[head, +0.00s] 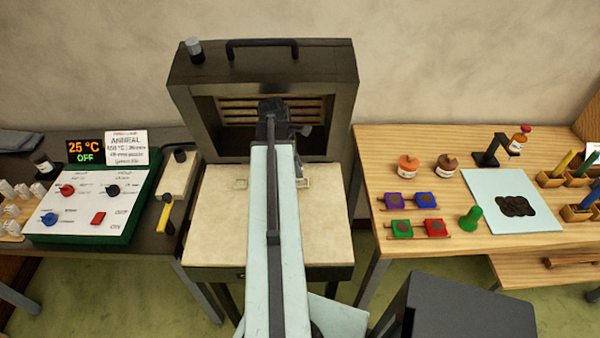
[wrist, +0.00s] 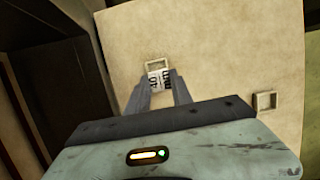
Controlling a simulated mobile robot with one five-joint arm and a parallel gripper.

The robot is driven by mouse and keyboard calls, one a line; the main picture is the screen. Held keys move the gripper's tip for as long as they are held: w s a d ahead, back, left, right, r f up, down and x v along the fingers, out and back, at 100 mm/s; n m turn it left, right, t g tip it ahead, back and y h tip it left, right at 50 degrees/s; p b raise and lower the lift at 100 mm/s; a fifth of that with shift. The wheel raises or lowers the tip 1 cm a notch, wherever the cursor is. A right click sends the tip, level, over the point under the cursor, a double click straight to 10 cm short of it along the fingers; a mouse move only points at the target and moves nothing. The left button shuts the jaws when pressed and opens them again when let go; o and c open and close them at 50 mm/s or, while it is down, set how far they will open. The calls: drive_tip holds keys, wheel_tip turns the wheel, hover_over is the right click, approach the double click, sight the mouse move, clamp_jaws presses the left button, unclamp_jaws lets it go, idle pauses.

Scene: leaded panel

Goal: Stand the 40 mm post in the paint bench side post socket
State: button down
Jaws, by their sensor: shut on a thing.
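In the wrist view my gripper (wrist: 158,82) is shut on a small white block with black lettering, the post (wrist: 160,79). The lettering is too small to read surely. Just beyond it is a square-rimmed socket (wrist: 156,63) on the cream table top. The post overlaps its near rim; I cannot tell whether it is above, beside or in it. A second socket (wrist: 265,102) is at the right and looks empty. My arm mostly hides the gripper there.
An open kiln (head: 263,85) stands at the back of the cream table (head: 215,225). The paint bench (head: 380,160) with pots and coloured blocks is at right. A bench with a control box (head: 90,205) is at left. The table's front is clear beside my arm.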

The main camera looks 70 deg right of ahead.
drive_tip(key=shift+s+d, duration=0.15)
drive_tip(key=shift+d, duration=0.15)
drive_tip(key=b+x, duration=0.3)
drive_tip(key=shift+w+d+f, duration=0.1)
drive_tip(key=shift+w+f, duration=0.1)
drive_tip(key=shift+f+b, duration=0.4)
drive_tip(key=shift+b, duration=0.15)
drive_tip(key=shift+r, duration=0.25)
drive_tip(key=shift+f, duration=0.15)
drive_tip(key=c, duration=1.1)
unclamp_jaws()
drive_tip(key=shift+c, duration=0.2)
